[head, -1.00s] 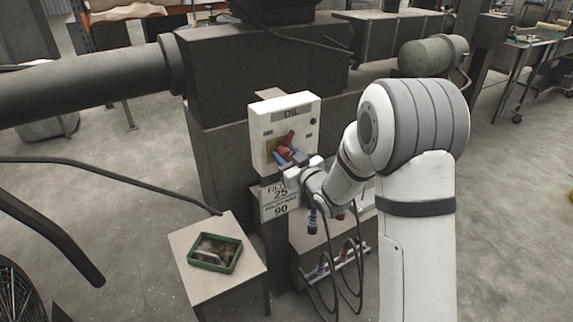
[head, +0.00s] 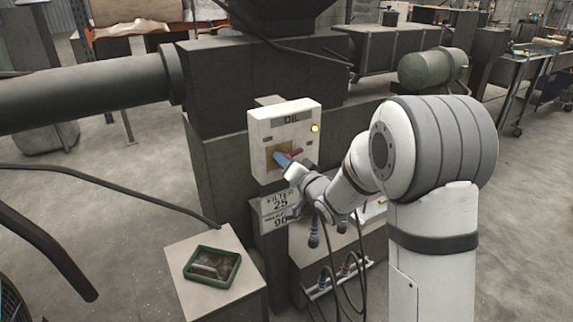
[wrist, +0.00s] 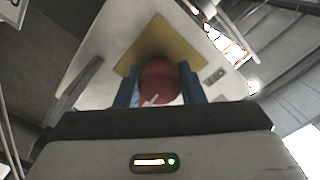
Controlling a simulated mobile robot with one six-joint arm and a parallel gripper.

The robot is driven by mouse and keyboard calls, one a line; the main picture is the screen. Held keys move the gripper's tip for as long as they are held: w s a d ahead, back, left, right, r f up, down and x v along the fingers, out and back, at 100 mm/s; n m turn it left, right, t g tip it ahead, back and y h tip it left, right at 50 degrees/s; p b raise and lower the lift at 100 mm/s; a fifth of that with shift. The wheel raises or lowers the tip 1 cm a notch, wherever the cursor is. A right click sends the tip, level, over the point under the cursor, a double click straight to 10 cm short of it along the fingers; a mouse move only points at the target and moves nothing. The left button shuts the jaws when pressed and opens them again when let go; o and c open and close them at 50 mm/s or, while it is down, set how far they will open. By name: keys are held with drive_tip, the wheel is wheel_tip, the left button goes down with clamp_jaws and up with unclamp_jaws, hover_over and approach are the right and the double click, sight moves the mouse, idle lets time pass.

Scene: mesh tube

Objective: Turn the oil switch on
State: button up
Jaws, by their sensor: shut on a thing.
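The oil switch box (head: 284,122) is white with an "OIL" label and is fixed to the dark machine. Its red knob (head: 295,153) sits on a yellow plate (head: 271,158) and points to the right. A yellow lamp (head: 315,128) on the box's right side is lit. My gripper (head: 284,160) has blue fingers and is at the knob. In the wrist view, the fingers (wrist: 158,85) stand on both sides of the red knob (wrist: 160,82) and are shut on it, with the yellow plate (wrist: 160,45) behind. Part of the knob is hidden by the fingers.
A filter sign (head: 280,207) hangs below the box. A small table (head: 190,245) with a green tray (head: 212,266) stands at lower left. Hoses and cables (head: 345,285) hang below my arm at a low cabinet. A thick dark pipe (head: 90,87) runs at left.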

drive_tip(key=shift+f+m, duration=0.15)
drive_tip(key=shift+m, duration=0.55)
drive_tip(key=o, duration=1)
drive_tip(key=shift+s, duration=0.1)
drive_tip(key=v, duration=0.7)
drive_tip(key=shift+s+d+b, duration=0.25)
drive_tip(key=shift+s+b, duration=0.05)
